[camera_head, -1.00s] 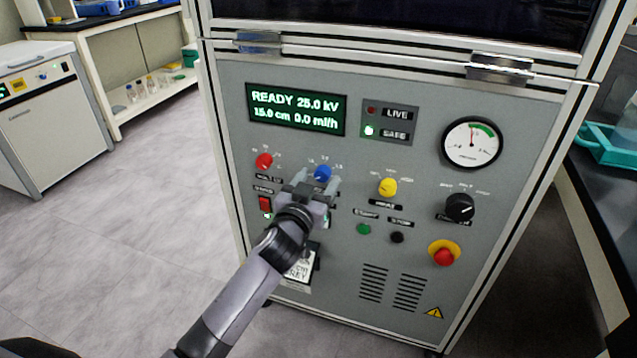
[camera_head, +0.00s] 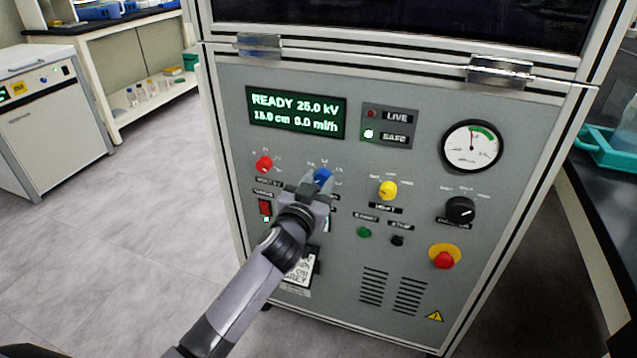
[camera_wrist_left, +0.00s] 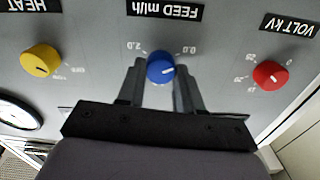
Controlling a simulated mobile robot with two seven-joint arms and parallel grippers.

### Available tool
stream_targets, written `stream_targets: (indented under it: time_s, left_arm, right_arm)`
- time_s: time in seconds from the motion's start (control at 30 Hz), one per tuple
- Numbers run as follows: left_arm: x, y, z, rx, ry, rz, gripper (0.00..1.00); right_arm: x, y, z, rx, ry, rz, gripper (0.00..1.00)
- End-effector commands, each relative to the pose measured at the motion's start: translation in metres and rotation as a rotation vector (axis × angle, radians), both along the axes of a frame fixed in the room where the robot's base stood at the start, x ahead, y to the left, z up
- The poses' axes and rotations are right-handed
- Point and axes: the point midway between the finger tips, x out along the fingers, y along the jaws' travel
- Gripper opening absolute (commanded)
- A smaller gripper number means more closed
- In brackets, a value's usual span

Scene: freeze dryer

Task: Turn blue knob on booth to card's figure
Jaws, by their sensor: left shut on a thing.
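The blue knob (camera_head: 323,175) is on the booth's grey front panel (camera_head: 330,220), under the display. In the left wrist view, which is upside down, the blue knob (camera_wrist_left: 160,68) sits below a "FEED ml/h" label (camera_wrist_left: 165,11), with 0.0 and 2.0 marks on its scale. A white pointer mark shows on the knob's right side there. My left gripper (camera_head: 319,184) is shut on the knob, one finger on each side. The card (camera_head: 298,272), low on the panel, is partly hidden by my left arm; its figure is not readable. My right gripper is out of view.
The display (camera_head: 296,112) reads READY 25.0 kV, 15.0 cm, 0.0 ml/h. The SAFE lamp (camera_head: 368,133) is lit. A red stop button (camera_head: 444,259) is lower right.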

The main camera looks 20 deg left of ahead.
Motion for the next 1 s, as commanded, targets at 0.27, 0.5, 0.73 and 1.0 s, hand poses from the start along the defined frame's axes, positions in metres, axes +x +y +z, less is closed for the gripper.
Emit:
stream_targets:
  time_s: [0.27,0.5,0.73,1.0]
  left_arm:
    - [-0.0002,-0.0002,-0.0001,0.169,-0.004,0.000,0.05]
    - [-0.0002,-0.0007,-0.0002,0.392,-0.011,0.000,0.05]
    - [-0.0002,-0.0013,-0.0006,0.613,-0.020,0.000,0.05]
    - [-0.0003,-0.0016,-0.0016,0.870,-0.028,-0.001,0.05]
  right_arm:
    - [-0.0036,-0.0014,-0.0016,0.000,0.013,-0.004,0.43]
    - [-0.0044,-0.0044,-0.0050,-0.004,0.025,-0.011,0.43]
    - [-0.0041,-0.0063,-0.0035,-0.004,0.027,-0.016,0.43]
    - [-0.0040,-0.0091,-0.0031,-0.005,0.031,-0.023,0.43]
